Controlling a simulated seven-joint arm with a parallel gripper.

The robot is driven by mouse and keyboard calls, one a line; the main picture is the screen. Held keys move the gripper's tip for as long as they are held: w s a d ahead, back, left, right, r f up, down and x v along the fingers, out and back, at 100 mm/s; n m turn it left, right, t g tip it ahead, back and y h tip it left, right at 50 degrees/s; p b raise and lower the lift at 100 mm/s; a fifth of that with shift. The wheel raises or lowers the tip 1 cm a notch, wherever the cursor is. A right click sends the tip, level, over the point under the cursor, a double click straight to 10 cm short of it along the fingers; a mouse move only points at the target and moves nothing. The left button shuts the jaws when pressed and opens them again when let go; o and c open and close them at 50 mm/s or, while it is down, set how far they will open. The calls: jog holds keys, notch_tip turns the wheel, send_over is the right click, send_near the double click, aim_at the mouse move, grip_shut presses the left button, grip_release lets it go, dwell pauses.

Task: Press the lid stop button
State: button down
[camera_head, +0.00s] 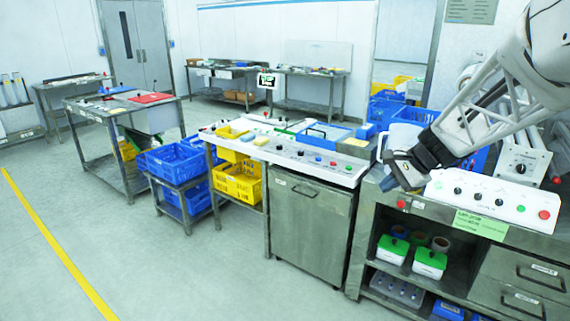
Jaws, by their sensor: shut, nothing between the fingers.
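My gripper (392,181) is at the right, pointing down and left, with its fingers close together and nothing seen in them. It is at the left end of a white sloped control panel (490,199), which carries several black knobs, a green button (521,208) and a red button (544,214). Another small red button (401,204) shows just below the gripper, on the bench front. Contact between gripper and button cannot be told. The labels are too small to read, so I cannot tell which button is the lid stop. My arm hides part of the bench behind it.
A long white panel (290,153) with knobs and coloured buttons tops the middle bench. Green-lidded boxes (430,262) stand on the shelf below. A white device with a dial (520,163) stands behind the right panel. Blue crates (175,160) and open floor lie left.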

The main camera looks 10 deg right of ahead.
aim_at(544, 215)
jog(key=w+d+f+m+t, duration=0.2)
jog(key=w+d+m, duration=0.15)
jog(key=d, duration=0.75)
jog(key=w+d+f+m+t, duration=0.2)
jog(key=d+m, duration=0.2)
jog(key=d, duration=0.6)
jog(key=w+d+f+m+t, duration=0.2)
jog(key=w+d+m, duration=0.1)
jog(key=d, duration=0.8)
jog(key=s+d+f+m+t+h, duration=0.2)
jog(key=s+d+f+m, duration=0.1)
jog(key=d, duration=0.8)
jog(key=s+d+f+m+t+h, duration=0.1)
jog(key=s+d+f+m, duration=0.3)
jog(key=d, duration=0.8)
jog(key=s+d+f+m+t+h, duration=0.2)
jog(key=s+d+f+m+h, duration=0.1)
jog(key=d, duration=0.9)
jog(key=shift+s+d+f+m+t+h, duration=0.3)
jog(key=shift+s+f+m+h, duration=0.1)
jog(key=shift+s+m, duration=0.25)
jog(key=shift+w+f, duration=0.1)
jog(key=w+d+f, duration=0.5)
